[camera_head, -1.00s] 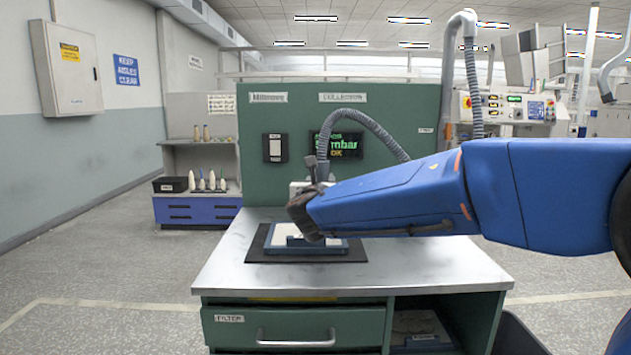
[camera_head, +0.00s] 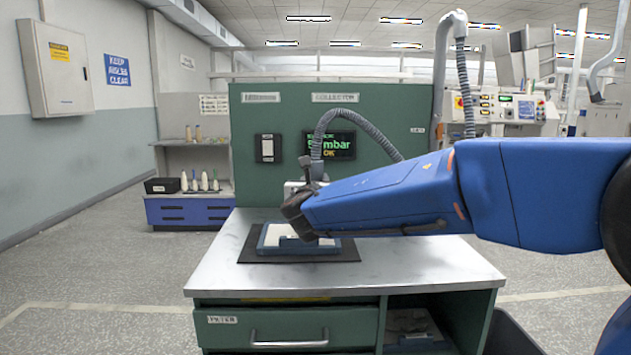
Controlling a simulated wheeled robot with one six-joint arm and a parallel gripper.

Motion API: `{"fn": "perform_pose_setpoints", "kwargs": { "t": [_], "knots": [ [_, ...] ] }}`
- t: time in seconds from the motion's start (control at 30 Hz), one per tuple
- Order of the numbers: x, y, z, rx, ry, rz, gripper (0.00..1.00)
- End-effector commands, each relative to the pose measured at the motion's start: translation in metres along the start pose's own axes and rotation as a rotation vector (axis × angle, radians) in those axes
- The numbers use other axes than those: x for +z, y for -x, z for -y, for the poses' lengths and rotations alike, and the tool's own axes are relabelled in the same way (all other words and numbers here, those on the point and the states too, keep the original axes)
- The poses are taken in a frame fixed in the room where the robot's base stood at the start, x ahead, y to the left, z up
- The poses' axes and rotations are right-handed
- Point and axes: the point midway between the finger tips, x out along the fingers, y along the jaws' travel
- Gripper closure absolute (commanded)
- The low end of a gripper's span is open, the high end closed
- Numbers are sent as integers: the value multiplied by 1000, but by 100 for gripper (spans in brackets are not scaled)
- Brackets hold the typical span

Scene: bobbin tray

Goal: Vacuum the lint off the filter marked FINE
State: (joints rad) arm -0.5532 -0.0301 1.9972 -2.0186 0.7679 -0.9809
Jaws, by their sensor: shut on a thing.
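A flat filter (camera_head: 270,235) with a blue frame and a pale face lies on a dark mat (camera_head: 252,254) on the bench top. No FINE mark can be read on it. My gripper (camera_head: 308,234) is at the end of my blue arm, low over the filter's far middle part. My wrist hides most of its fingers. The grey ribbed vacuum hose (camera_head: 330,116) arches down to a dark end piece (camera_head: 311,162) just above my wrist. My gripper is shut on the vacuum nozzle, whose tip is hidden. I cannot tell if it touches the filter.
A green panel (camera_head: 262,105) with a lit display (camera_head: 329,145) stands behind the metal bench (camera_head: 215,270). A drawer (camera_head: 230,335) and an open shelf (camera_head: 410,325) are below. The bench top is clear on both sides of the mat.

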Motion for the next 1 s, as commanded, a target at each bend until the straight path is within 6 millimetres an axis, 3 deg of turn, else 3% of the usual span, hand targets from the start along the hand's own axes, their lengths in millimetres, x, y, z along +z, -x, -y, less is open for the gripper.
{"fn": "perform_pose_setpoints", "kwargs": {
  "t": [0.7, 1.0],
  "knots": [
    [52, 0, 0, 0, -2, 2, 93],
    [61, 0, 0, 0, -1, 0, 93]
  ]
}}
